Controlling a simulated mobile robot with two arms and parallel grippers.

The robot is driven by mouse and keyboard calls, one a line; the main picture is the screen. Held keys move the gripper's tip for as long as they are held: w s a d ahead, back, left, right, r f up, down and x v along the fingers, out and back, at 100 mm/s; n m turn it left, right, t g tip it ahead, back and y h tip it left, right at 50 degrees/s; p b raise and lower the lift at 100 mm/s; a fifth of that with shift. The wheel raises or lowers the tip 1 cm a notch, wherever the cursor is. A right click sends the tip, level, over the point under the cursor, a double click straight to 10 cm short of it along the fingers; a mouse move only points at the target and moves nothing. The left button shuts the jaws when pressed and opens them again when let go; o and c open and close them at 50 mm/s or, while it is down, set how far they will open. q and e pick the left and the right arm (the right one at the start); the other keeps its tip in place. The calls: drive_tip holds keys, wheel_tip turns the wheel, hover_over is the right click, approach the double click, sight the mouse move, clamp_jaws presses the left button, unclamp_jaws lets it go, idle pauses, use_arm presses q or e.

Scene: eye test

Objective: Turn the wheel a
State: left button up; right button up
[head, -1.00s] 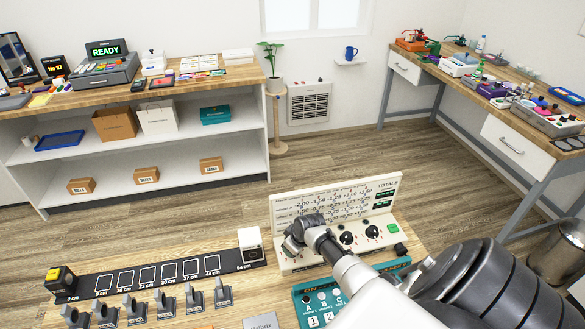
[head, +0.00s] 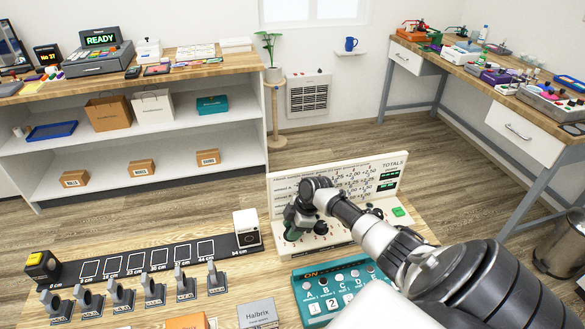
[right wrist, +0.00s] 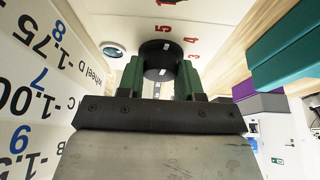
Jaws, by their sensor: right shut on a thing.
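The cream wheel panel (head: 392,158), headed TOTALS, stands on the wooden table in the head view, with small green-lit displays (head: 388,176). My right gripper (head: 294,226) reaches down at the panel's left end. In the right wrist view its two green fingers (right wrist: 159,78) are closed on the sides of a black wheel (right wrist: 158,47) with a white mark. Red numbers surround this wheel. The gripper hides it in the head view, and I cannot read its letter. Another dark wheel (head: 321,228) shows just right of the gripper. My left gripper is not in view.
A teal box (head: 306,283) with lettered knobs stands in front of the panel. A green button (head: 398,212) is at the panel's right end. A white block (head: 247,229) stands by the panel.

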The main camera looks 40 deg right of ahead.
drive_tip(key=shift+f+n+g+b, duration=0.1)
drive_tip(key=shift+n+g+b, duration=0.3)
drive_tip(key=shift+n+b, duration=0.6)
drive_tip(key=o, duration=0.9)
drive_tip(key=b+v, duration=0.1)
drive_tip(key=v, duration=1)
drive_tip(key=shift+w+d+f, duration=0.1)
drive_tip(key=shift+w, duration=0.05)
